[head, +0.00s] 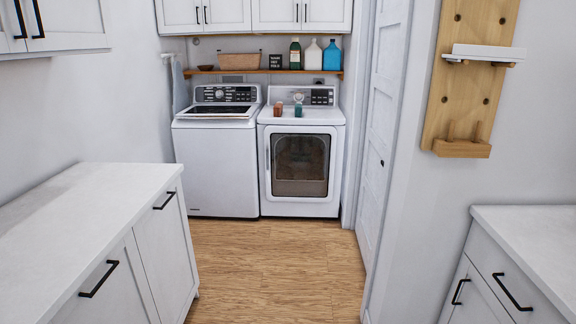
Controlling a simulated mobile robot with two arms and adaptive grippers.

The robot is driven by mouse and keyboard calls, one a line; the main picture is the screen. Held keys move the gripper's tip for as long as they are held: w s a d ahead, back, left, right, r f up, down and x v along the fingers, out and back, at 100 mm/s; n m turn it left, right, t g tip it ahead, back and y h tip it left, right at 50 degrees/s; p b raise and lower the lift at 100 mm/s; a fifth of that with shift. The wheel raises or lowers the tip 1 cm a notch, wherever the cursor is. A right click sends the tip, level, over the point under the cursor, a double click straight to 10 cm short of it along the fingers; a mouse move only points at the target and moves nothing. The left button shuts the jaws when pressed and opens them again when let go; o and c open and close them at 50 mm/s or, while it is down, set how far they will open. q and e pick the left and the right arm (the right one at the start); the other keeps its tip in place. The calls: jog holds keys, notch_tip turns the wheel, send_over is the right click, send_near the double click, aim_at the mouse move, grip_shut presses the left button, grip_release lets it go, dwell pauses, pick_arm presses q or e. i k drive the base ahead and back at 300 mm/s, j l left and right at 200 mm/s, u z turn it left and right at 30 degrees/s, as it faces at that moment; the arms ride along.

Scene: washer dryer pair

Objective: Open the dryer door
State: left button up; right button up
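The dryer (301,211) is the white front-loading machine at the far end of the room, on the right of the pair. Its door (300,165) has a dark rectangular window with rounded corners and looks shut. A thin upright handle (268,154) runs along the door's left edge. A reddish-brown item and a teal item stand on top of the dryer. Neither of my grippers shows in the head view.
A white top-loading washer (216,170) stands left of the dryer. A counter with cabinets (90,205) is at the left, another (530,232) at the lower right. A white door (380,110) is right of the dryer. The wooden floor (275,265) between is clear.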

aim_at(300, 160)
jog(key=i, duration=3.7)
